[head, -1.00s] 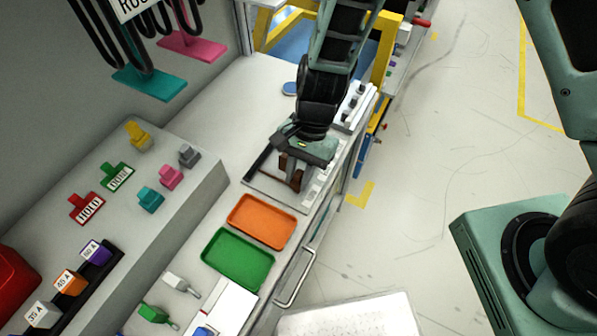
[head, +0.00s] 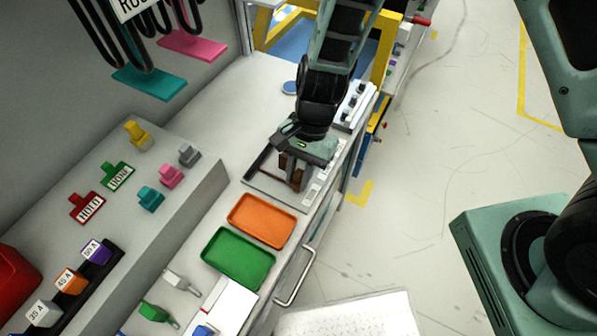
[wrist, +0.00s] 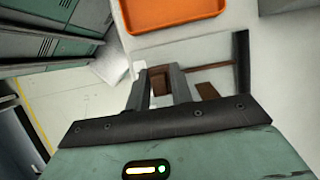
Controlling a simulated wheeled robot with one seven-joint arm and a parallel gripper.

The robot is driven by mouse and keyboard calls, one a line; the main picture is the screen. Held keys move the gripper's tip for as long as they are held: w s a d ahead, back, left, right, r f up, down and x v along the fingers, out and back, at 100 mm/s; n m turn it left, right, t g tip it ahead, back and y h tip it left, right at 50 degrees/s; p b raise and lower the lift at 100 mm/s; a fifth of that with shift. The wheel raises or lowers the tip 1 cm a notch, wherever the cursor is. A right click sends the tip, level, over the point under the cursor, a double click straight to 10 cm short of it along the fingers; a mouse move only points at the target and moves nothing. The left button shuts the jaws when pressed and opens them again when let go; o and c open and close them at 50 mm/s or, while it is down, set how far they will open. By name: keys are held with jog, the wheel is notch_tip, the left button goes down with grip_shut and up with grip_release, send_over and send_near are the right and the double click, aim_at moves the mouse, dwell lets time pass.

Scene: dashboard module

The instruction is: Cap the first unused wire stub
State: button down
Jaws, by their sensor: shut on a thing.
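My gripper (head: 292,182) points down over a light grey panel with a dark raised edge (head: 262,166), beyond the orange tray. In the wrist view my gripper (wrist: 160,72) is shut on a small brown piece (wrist: 160,82) between its fingers. A second brown piece (wrist: 206,91) lies just right of the fingers, and a thin brown strip or wire (wrist: 212,66) runs from near the fingers to the dark edge. I cannot tell whether the held piece touches the panel or a wire stub. The gripper hides part of the panel.
An orange tray (head: 262,221) and a green tray (head: 238,259) lie nearer on the bench. A white block with dark knobs (head: 355,104) stands close beyond my gripper. A raised grey shelf (head: 190,185) with coloured tags and plugs runs along the left.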

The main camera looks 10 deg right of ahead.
jog(key=shift+f+b, duration=0.7)
jog(key=shift+f, duration=0.4)
jog(key=shift+r, duration=0.15)
jog(key=shift+r+p, duration=0.8)
jog(key=shift+p, duration=0.1)
jog(key=shift+p, duration=0.4)
dwell(1.0)
jog(key=shift+f+b, duration=0.65)
jog(key=shift+f, duration=0.3)
jog(key=c, duration=1.1)
grip_release()
jog(key=shift+c, duration=0.2)
